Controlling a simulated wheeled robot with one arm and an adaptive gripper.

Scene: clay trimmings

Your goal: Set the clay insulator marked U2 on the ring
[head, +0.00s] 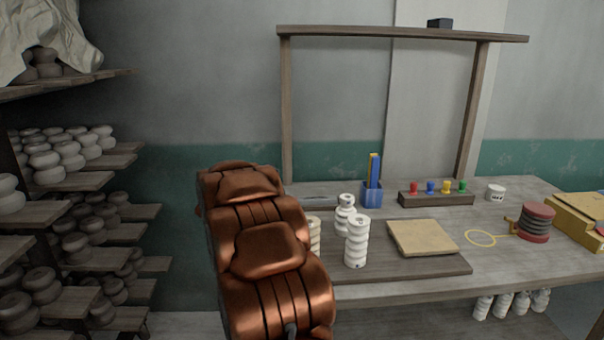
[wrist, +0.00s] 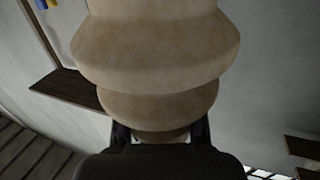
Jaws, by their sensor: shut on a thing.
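In the wrist view my gripper (wrist: 160,134) is shut on a tan clay insulator (wrist: 155,50) with wide, rounded ribs. The insulator fills the upper middle of that view and runs out of its top edge. No mark shows on the side I see, so I cannot tell whether it is U2. In the head view my copper-coloured arm hides the gripper and the held piece. The yellow ring (head: 480,238) lies flat on the right part of the bench, empty, with a small tab towards a dark ribbed spool.
White ribbed insulators (head: 357,242) stand upright on a dark board (head: 400,267), beside a tan slab (head: 422,237). A wooden frame (head: 400,33) rises behind.

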